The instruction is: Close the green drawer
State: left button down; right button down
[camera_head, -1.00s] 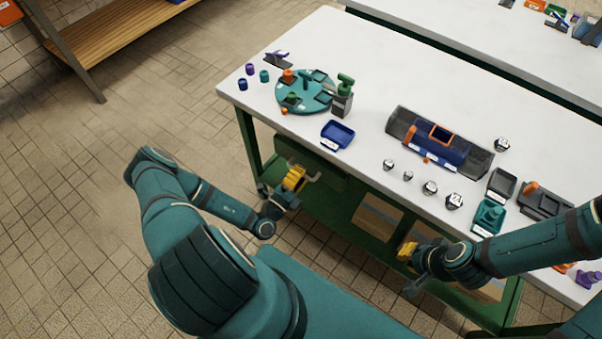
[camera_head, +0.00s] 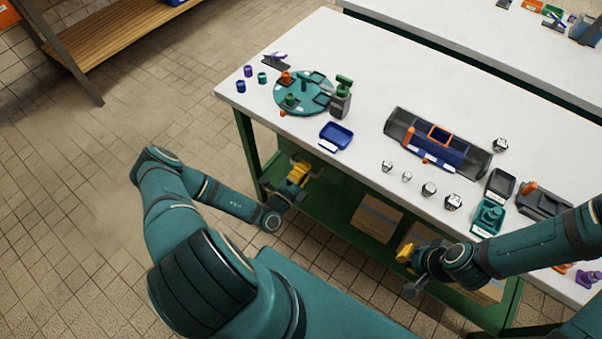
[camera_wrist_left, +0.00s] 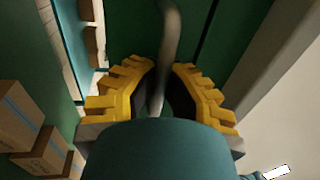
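The green drawer (camera_wrist_left: 135,22) is under the left part of the white-topped bench; its dark green front fills the upper middle of the left wrist view. Its grey curved handle (camera_wrist_left: 169,40) runs down between the yellow fingers of my left gripper (camera_wrist_left: 165,72). These fingers are drawn in closely around the handle. In the head view my left gripper (camera_head: 298,174) is just below the bench's front edge and hides much of the drawer. My right gripper (camera_head: 404,252) is in front of the bench, lower right, clear of the drawer; its finger opening is too small to judge.
The bench top (camera_head: 350,60) holds a teal round tray (camera_head: 318,103), a blue bin (camera_head: 337,135), a blue toolbox (camera_head: 440,146) and several small parts. Cardboard boxes (camera_head: 377,217) stand on the green lower shelf. The tiled floor at left is clear.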

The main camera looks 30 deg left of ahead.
pick_arm(q)
jog(key=c, duration=1)
grip_release()
jog(key=shift+f, duration=0.1)
jog(key=shift+s, duration=0.15)
jog(key=v, duration=1.2)
